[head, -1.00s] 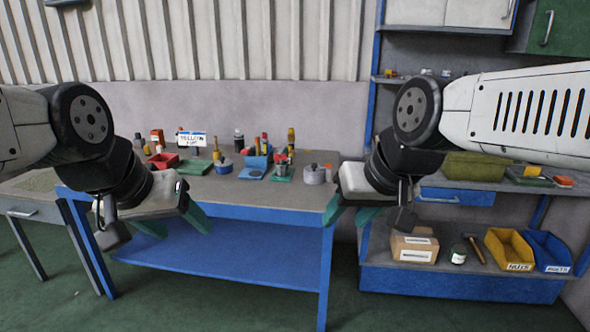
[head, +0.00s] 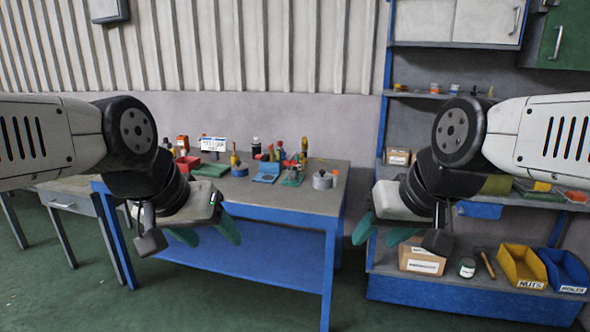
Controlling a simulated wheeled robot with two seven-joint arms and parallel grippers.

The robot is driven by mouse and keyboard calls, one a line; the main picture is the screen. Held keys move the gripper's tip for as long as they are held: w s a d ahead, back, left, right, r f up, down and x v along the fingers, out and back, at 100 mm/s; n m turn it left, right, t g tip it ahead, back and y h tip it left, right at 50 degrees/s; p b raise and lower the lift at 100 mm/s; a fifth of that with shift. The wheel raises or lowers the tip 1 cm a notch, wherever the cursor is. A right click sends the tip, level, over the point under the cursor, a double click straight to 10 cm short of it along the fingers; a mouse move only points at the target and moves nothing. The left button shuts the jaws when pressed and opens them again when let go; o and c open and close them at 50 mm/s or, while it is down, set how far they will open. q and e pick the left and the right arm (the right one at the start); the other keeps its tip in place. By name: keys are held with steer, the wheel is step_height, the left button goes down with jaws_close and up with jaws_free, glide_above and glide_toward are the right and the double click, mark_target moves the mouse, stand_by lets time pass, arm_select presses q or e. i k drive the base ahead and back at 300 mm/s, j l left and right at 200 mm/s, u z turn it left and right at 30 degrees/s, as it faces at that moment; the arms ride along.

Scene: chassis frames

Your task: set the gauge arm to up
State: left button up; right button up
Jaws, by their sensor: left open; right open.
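I cannot make out a gauge or its arm for sure among the small items on the blue-framed workbench (head: 285,197). My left gripper (head: 207,233) is open and empty, its teal fingers pointing down in front of the bench's left part. My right gripper (head: 381,232) is open and empty, in front of the gap between the bench and the shelf unit. Neither gripper appears to touch anything. My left arm and gripper hide part of the bench's left side.
At right, the shelf unit holds a cardboard box (head: 422,260), a yellow bin (head: 521,266) and a blue bin (head: 565,270). Green floor in front looks clear.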

mark_target(286, 163)
steer(key=i+l+u, duration=0.1)
steer(key=i, duration=0.8)
